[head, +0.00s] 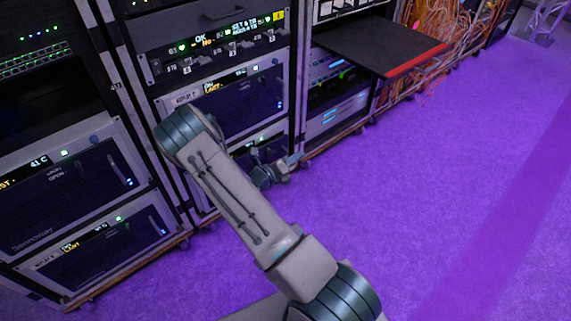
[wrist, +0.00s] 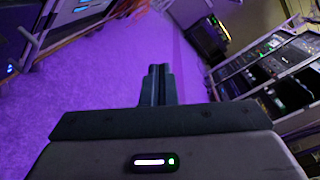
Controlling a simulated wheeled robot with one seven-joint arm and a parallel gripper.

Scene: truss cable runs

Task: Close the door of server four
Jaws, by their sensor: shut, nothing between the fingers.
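My gripper (head: 293,160) is low in front of the racks in the head view, partly hidden behind my arm. In the wrist view its two fingers (wrist: 158,72) are together with nothing between them, over the purple floor. A dark flat panel with a red front edge (head: 385,48) juts out level from the right-hand rack; I cannot tell whether it is a door or a shelf. Server units with dark fronts (head: 245,95) fill the middle rack and look closed. No label that I can read marks server four. The gripper touches no panel that I can see.
A left rack holds more units with dark fronts (head: 75,185). Orange cables (head: 440,40) hang right of the jutting panel. The purple floor (head: 420,170) is clear to the right. In the wrist view, racks (wrist: 270,75) stand at the right.

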